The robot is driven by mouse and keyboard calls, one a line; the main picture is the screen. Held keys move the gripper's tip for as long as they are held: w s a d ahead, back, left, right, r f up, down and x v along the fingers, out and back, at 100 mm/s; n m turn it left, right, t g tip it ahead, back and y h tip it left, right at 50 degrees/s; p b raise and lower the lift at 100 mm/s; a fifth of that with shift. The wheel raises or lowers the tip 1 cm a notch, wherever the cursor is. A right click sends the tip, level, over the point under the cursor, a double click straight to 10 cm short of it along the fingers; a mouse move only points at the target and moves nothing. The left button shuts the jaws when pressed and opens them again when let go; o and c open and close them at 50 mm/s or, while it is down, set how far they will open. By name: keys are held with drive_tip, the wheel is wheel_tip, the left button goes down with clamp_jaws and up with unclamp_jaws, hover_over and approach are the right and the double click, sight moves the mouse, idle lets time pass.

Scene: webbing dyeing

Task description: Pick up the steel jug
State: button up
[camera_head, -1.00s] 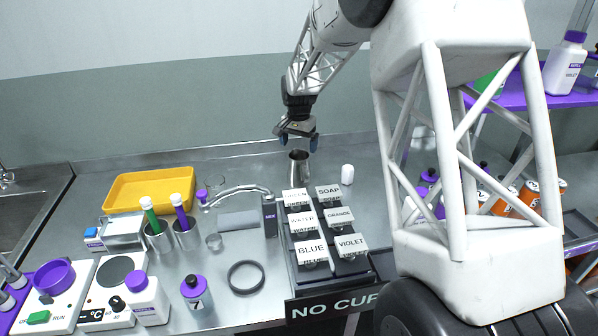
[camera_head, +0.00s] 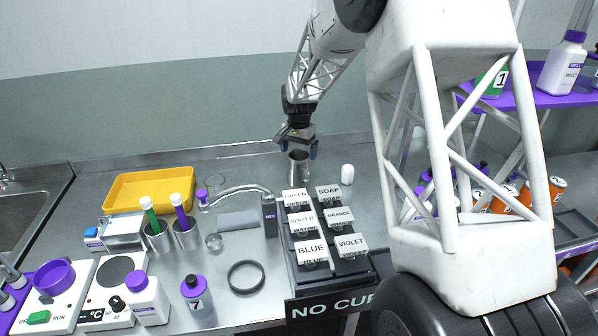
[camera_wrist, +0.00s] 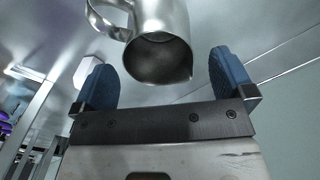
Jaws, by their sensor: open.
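The steel jug (camera_head: 299,172) stands upright on the steel counter behind the row of labelled blocks. In the wrist view the jug (camera_wrist: 161,40) shows its open mouth, its spout and a handle at the left. My gripper (camera_head: 297,150) is directly over the jug in the head view and hides its upper part. In the wrist view its two blue-padded fingers (camera_wrist: 163,82) are spread wide and empty, with the jug's rim ahead of and between them. I cannot tell whether a finger touches the jug.
A labelled rack (camera_head: 330,250) with several signs stands in front of the jug. A small white cylinder (camera_head: 347,174) is to its right. A yellow tray (camera_head: 150,190) lies further left.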

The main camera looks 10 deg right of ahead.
sight(299, 163)
drive_tip(key=shift+s+f, duration=0.15)
drive_tip(key=shift+f, duration=2.45)
drive_tip(key=c, duration=1)
drive_tip(key=shift+o, duration=0.2)
drive_tip(key=shift+r, duration=0.35)
wheel_tip(299, 163, up, 27)
idle(0.4)
drive_tip(key=shift+r, duration=0.15)
idle(0.7)
